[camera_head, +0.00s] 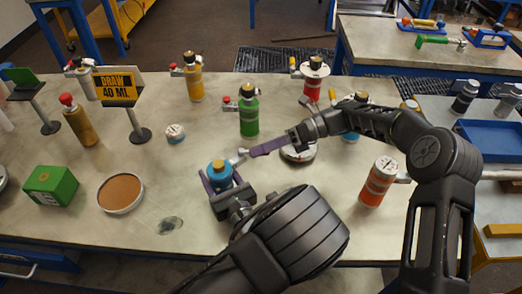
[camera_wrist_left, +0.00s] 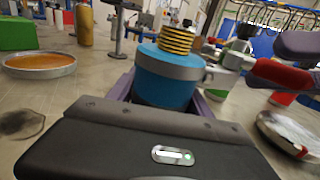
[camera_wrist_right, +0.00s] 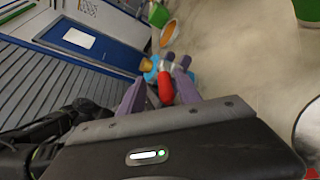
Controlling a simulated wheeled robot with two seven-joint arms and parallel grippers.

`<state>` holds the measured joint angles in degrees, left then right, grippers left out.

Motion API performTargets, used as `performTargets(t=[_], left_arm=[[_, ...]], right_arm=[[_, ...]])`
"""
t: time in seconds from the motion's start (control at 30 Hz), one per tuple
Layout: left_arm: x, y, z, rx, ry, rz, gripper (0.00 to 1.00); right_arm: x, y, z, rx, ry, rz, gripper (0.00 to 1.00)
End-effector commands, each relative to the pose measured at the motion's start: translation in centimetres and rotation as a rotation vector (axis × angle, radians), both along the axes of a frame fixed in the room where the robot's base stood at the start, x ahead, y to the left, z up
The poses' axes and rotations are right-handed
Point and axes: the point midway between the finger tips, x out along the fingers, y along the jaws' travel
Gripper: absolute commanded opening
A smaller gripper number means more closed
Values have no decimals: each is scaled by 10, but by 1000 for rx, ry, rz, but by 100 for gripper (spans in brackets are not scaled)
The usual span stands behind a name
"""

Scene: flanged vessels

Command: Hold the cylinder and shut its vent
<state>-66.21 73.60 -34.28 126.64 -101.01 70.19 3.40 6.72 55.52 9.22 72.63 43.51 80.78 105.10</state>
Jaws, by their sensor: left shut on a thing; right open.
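In the left wrist view the blue cylinder (camera_wrist_left: 167,78) has a grey band and a gold ribbed neck. My left gripper (camera_head: 220,184) is shut around its body. My right gripper (camera_head: 252,152) reaches in from the right beside its top, fingers open. In the right wrist view a red vent lever (camera_wrist_right: 165,87) on a pale side fitting lies between the open purple fingers. In the left wrist view the red lever (camera_wrist_left: 280,75) shows by those fingers.
Green (camera_head: 249,115), yellow (camera_head: 194,82), red (camera_head: 312,80) and orange (camera_head: 378,182) cylinders stand around. A blue tray (camera_head: 490,135) is at right.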

Motion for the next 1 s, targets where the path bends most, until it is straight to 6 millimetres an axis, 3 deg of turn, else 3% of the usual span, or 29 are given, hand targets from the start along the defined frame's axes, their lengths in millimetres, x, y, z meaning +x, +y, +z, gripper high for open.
performTargets(t=[0.3,0.5,0.87,1.0], left_arm=[[0,1,-1,1,4,2,0],[0,1,0,0,1,2,0],[0,0,1,0,-2,1,0],[0,0,1,0,-4,1,0]], right_arm=[[1,-1,58,6,-6,-2,40],[1,-1,85,4,-5,-2,40],[0,0,91,1,-2,-1,40],[-2,4,93,1,-6,8,29]])
